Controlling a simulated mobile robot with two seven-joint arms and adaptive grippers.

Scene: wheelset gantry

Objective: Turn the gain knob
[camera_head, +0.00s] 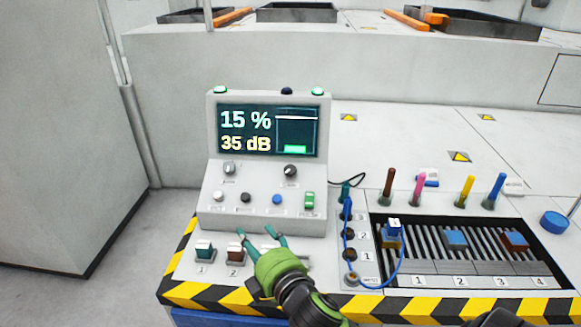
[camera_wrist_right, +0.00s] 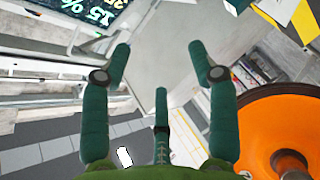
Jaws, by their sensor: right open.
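A grey console (camera_head: 212,212) stands on the bench, its screen (camera_head: 267,130) reading 15 % and 35 dB.
To the right are a socket panel with a blue cable (camera_head: 403,262), a slotted tray (camera_head: 460,283) and several coloured probes. An orange round object (camera_wrist_right: 285,105) fills the wrist view's right.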

